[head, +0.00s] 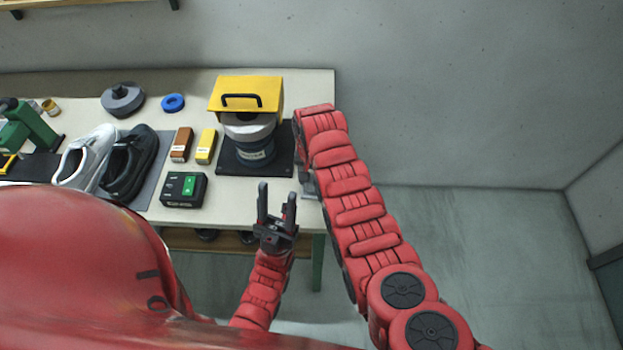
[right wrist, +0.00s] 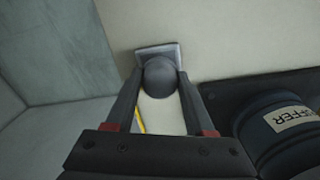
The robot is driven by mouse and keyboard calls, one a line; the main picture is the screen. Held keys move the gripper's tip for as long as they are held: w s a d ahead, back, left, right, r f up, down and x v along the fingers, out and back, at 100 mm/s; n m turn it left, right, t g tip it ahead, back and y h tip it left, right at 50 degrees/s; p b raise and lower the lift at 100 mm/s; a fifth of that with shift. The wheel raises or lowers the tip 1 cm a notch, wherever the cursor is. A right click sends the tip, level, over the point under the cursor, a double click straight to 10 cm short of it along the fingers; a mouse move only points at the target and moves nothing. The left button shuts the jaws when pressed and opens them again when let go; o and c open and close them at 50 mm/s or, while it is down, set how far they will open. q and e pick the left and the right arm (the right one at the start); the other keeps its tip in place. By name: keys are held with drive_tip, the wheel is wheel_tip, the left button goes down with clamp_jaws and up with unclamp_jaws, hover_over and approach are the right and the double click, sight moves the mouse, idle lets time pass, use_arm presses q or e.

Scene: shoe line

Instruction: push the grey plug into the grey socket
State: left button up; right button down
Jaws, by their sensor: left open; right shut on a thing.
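The grey plug (right wrist: 160,78) is a dark round-ended body between the fingertips of my right gripper (right wrist: 158,84), which is shut on it. The grey socket (right wrist: 160,51), a pale square plate on the tabletop, shows just beyond the plug in the right wrist view. The plug overlaps the socket there; I cannot tell whether it is in it or only in front of it. In the head view the socket (head: 311,194) shows partly near the table's right front edge; my right arm hides the plug. My left gripper (head: 276,207) is open and empty, in front of the table.
A buffer machine with a yellow hood (head: 246,91) stands on a dark base left of my right arm. A black box with a green switch (head: 184,190), orange and yellow blocks, shoes (head: 128,162) and a green press (head: 27,130) lie further left. Floor right of the table is clear.

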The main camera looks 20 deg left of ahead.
drive_tip(key=shift+f+b, duration=0.55)
drive_tip(key=shift+f, duration=0.1)
idle(0.3)
drive_tip(key=shift+c, duration=0.9)
unclamp_jaws()
drive_tip(key=shift+r, duration=0.1)
wheel_tip(320, 180, up, 6)
drive_tip(key=shift+w+f+b, duration=0.1)
drive_tip(key=shift+f+b, duration=0.05)
drive_tip(key=shift+b, duration=1.1)
wheel_tip(320, 180, up, 12)
drive_tip(key=p, duration=0.8)
drive_tip(key=shift+f+p, duration=0.2)
drive_tip(key=shift+p, duration=0.1)
